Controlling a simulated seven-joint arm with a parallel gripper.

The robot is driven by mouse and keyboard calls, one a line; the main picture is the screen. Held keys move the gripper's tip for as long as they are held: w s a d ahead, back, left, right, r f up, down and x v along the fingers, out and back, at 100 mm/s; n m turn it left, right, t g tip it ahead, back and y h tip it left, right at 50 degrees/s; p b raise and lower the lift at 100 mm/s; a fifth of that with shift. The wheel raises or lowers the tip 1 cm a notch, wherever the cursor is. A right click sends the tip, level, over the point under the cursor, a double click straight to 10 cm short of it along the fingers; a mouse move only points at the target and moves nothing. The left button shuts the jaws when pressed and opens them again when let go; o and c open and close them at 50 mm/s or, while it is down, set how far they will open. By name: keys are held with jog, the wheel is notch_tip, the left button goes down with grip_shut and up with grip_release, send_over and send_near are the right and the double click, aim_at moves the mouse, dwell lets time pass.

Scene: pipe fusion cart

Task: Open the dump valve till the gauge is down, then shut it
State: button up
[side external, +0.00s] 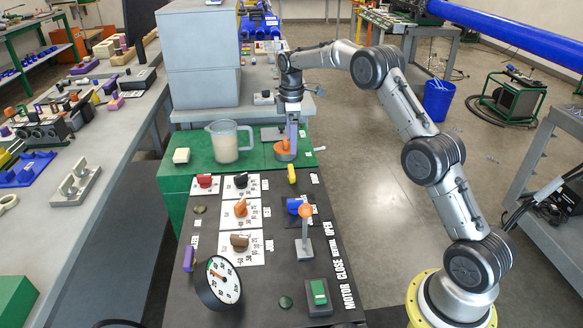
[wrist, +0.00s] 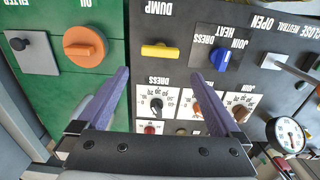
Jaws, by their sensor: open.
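The dump valve's yellow handle (side external: 291,173) is on the dark panel near its far end. In the wrist view the handle (wrist: 160,51) lies crosswise beside the word DUMP. The round white gauge (side external: 218,283) stands at the panel's near left corner. Its red needle shows, but I cannot read the value surely. The gauge (wrist: 287,135) also shows at the right of the wrist view. My gripper (side external: 292,141) is open and empty, pointing down above the panel's far end. In the wrist view its purple fingers (wrist: 157,72) are spread apart, with the yellow handle beyond and between them.
An orange knob (wrist: 85,48) on a round grey base sits on the green surface near my gripper. A clear jug (side external: 228,142) stands left of it. A blue knob (side external: 294,206), several dials and an upright orange-topped lever (side external: 305,212) are on the panel.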

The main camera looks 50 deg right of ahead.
aim_at(292, 170)
notch_tip(292, 170, down, 11)
jog(key=shift+r, duration=0.1)
dwell(0.4)
jog(key=c, duration=1)
